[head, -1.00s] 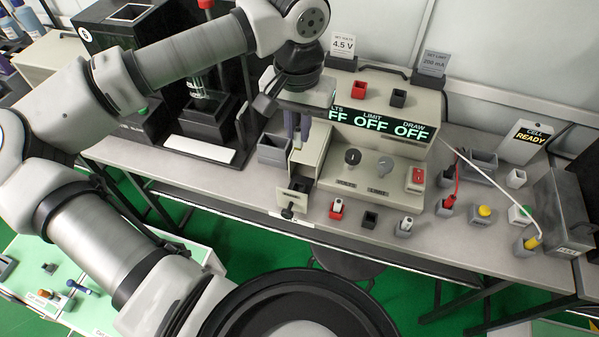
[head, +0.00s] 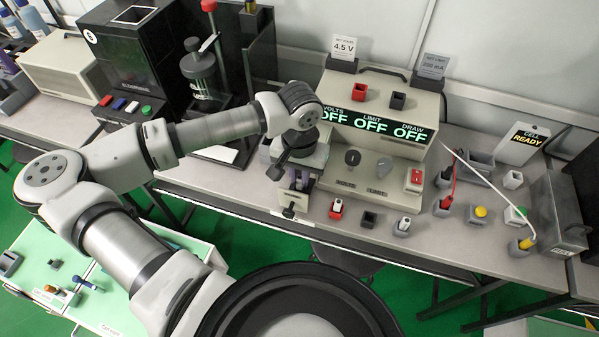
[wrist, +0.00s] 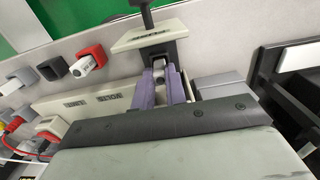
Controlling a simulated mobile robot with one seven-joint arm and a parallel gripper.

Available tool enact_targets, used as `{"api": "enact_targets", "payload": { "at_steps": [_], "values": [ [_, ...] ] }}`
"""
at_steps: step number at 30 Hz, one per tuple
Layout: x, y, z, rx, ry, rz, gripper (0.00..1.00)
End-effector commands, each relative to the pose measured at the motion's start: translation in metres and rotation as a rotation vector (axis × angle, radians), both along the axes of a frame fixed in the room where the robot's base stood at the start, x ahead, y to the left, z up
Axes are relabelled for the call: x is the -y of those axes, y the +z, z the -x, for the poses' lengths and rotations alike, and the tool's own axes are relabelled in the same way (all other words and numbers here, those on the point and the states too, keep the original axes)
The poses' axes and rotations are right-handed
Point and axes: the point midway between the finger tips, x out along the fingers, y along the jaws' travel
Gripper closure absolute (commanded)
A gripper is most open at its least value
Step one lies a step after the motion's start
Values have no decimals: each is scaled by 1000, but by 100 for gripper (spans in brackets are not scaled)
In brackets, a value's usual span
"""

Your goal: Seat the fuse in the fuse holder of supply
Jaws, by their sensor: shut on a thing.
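The supply (head: 385,120) is the beige box with the lit panel reading OFF. Its fuse holder is a pulled-out drawer at the left front, with a labelled front plate (wrist: 150,36) and a black knob (head: 289,211). My gripper (head: 296,184) points down over this drawer, its purple fingers close behind the front plate. In the wrist view my gripper (wrist: 160,74) is shut on a small pale piece, seemingly the fuse (wrist: 158,66), mostly hidden between the fingers. I cannot tell how deep the fuse sits in the holder.
Red (head: 337,209), black (head: 370,219) and white-topped (head: 403,226) parts stand along the bench front. Knobs and a red switch (head: 415,180) are on the supply's lower panel. Leads and a cell tester (head: 557,215) are at the right. A black apparatus (head: 203,75) stands at the left.

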Motion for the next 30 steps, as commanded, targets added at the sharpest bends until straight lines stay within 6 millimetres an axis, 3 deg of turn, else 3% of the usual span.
{"api": "enact_targets", "payload": {
  "at_steps": [9, 10, 14, 25, 30],
  "values": [
    [0, -5, 0, -1, 0, -1, 100],
    [0, -3, 0, -1, 0, -1, 83],
    [0, -2, 0, -1, 0, 0, 66],
    [0, 1, 0, -1, 0, 0, 65],
    [-1, 21, -1, 2, 1, -4, 65]
  ]
}}
